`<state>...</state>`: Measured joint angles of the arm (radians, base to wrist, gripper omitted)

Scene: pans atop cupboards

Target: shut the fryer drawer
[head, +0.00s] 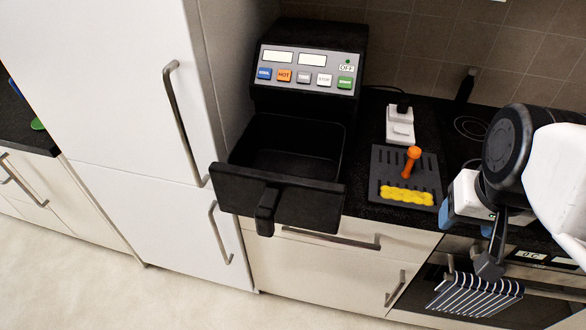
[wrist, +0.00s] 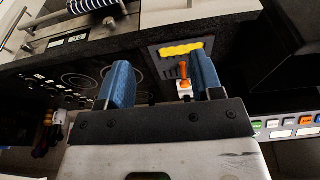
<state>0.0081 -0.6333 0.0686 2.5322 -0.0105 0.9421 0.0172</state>
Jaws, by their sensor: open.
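The black fryer (head: 310,55) stands on the counter against the tall white cupboard. Its drawer (head: 275,190) is pulled out toward the front, showing an empty-looking dark basket, with a black handle (head: 267,210) on its front. In the wrist view part of the black drawer (wrist: 237,55) shows at the right, and the fryer's button panel (wrist: 288,127) is at the lower right edge. My gripper (head: 468,221) is right of the drawer, apart from it, near the counter's front edge. Its blue fingers (wrist: 163,80) are apart with nothing held between them.
A dark slotted tray (head: 390,160) with an orange-handled tool (head: 411,160) and a yellow item (head: 406,195) lies between fryer and gripper. A white switch-like object (head: 400,128) is behind it. A striped towel (head: 475,296) hangs on the oven. The floor before the drawer is clear.

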